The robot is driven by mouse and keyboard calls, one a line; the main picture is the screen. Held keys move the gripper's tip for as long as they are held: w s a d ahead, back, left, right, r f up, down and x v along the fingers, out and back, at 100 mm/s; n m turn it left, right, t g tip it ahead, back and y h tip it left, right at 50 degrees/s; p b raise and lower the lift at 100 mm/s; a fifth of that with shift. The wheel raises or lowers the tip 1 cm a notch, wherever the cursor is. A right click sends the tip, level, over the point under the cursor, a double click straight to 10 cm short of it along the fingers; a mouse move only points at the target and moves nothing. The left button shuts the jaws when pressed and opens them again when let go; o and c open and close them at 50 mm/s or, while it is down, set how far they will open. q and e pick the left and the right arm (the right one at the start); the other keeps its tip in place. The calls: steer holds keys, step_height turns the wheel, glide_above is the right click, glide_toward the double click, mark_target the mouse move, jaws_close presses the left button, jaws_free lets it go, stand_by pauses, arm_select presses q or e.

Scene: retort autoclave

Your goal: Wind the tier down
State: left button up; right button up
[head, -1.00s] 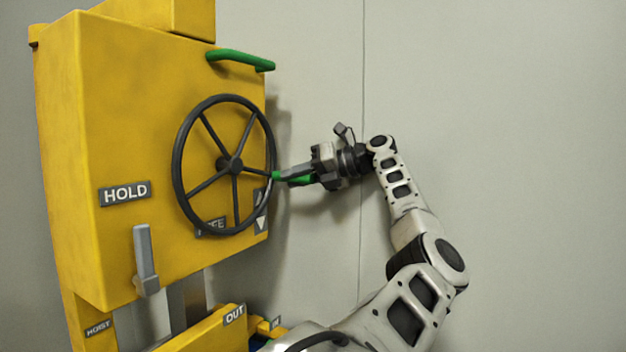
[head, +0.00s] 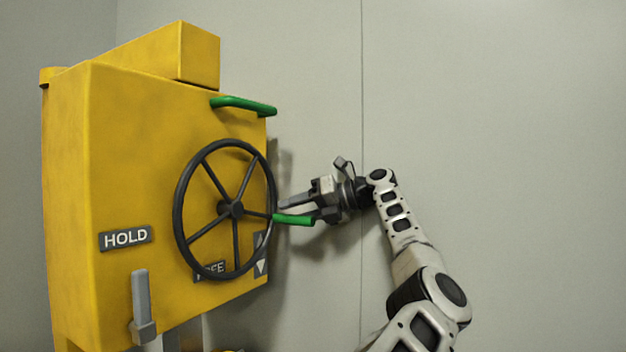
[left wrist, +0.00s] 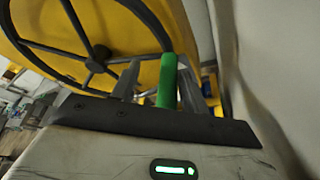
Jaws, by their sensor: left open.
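The black spoked handwheel (head: 236,209) stands on the front of the yellow housing (head: 115,180). Its green crank handle (head: 294,220) sticks out from the right side of the rim. My left gripper (head: 292,208) is open at this handle, its visible finger just above and behind it in the head view. In the left wrist view the green handle (left wrist: 167,80) lies between the two spread fingers; I cannot tell whether either touches it. A grey lever (head: 141,305) stands upright below the HOLD plate (head: 125,238). My right gripper is not seen.
A fixed green bar (head: 243,105) juts from the housing above the wheel. An arrow plate (head: 261,255) and a plate reading partly "FE" (head: 210,270) sit behind the wheel's lower rim. The pale wall (head: 500,150) at right is bare.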

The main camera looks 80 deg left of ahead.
arm_select(q)
steer(key=s+d+r+b, duration=0.2)
steer(key=d+r, duration=0.9)
steer(key=d, duration=0.3)
steer(key=shift+s, duration=0.25)
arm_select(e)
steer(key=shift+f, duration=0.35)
arm_select(q)
steer(key=shift+r, duration=0.15)
